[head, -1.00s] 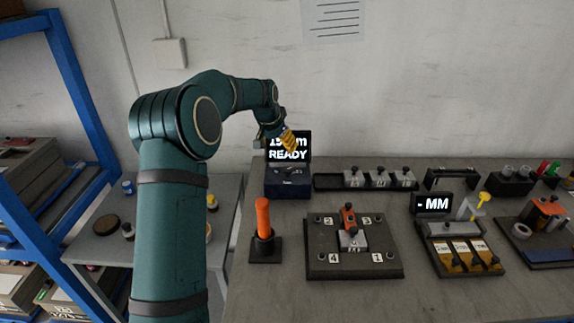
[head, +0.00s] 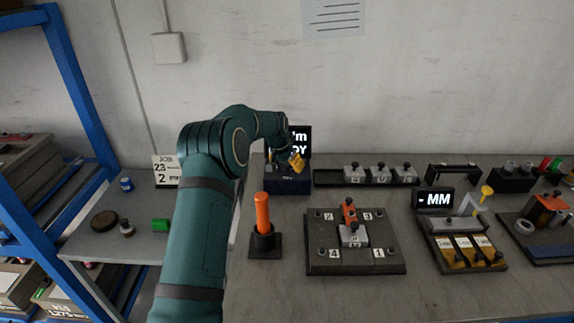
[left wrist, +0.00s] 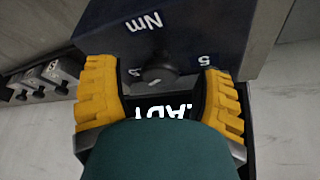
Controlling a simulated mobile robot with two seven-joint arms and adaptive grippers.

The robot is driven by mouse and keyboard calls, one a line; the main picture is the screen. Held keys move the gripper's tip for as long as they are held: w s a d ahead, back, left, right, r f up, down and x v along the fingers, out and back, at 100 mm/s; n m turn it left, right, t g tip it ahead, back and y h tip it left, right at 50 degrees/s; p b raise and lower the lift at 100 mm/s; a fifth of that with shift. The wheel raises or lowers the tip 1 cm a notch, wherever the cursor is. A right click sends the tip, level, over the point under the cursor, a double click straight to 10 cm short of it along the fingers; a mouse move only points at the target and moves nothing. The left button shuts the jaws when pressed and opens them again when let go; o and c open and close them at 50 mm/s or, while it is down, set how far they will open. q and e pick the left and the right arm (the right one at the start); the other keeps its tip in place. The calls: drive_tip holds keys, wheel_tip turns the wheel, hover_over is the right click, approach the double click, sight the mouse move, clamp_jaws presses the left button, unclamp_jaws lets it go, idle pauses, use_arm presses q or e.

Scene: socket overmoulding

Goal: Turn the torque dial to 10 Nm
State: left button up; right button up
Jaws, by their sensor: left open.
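The torque setter is a dark blue box (head: 290,184) with a black display (head: 303,140) behind it, at the back of the bench in the head view. My arm hides the left of the display; only "m" and "DY" show. In the left wrist view, a round dark dial (left wrist: 160,73) sits on the box, with "Nm" and "5" printed near it. My left gripper (head: 293,162) is open, its yellow fingers on either side of the dial in the left wrist view (left wrist: 158,84). I cannot tell whether they touch it. The dial's pointer is unclear. My right gripper is out of view.
An orange-handled tool (head: 262,215) stands upright in a holder in front of the box. A dark plate fixture (head: 325,262) and a tray of grey blocks (head: 330,178) lie to the right.

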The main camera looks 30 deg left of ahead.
use_arm(q)
clamp_jaws()
drive_tip(key=shift+n, duration=0.4)
drive_tip(key=shift+d+n+y+p, duration=0.15)
drive_tip(key=shift+n+y+p, duration=0.4)
drive_tip(key=shift+n, duration=0.45)
drive_tip(key=n+y+p, duration=0.1)
drive_tip(key=n, duration=0.2)
drive_tip(key=shift+n+g, duration=0.3)
drive_tip(key=shift+g, duration=0.1)
drive_tip(key=n+g+y+p, duration=0.1)
drive_tip(key=n, duration=0.2)
drive_tip(key=shift+n, duration=0.4)
drive_tip(key=shift+n+g+y+p, duration=0.25)
drive_tip(key=shift+n+g+p, duration=0.1)
drive_tip(key=shift+n, duration=0.45)
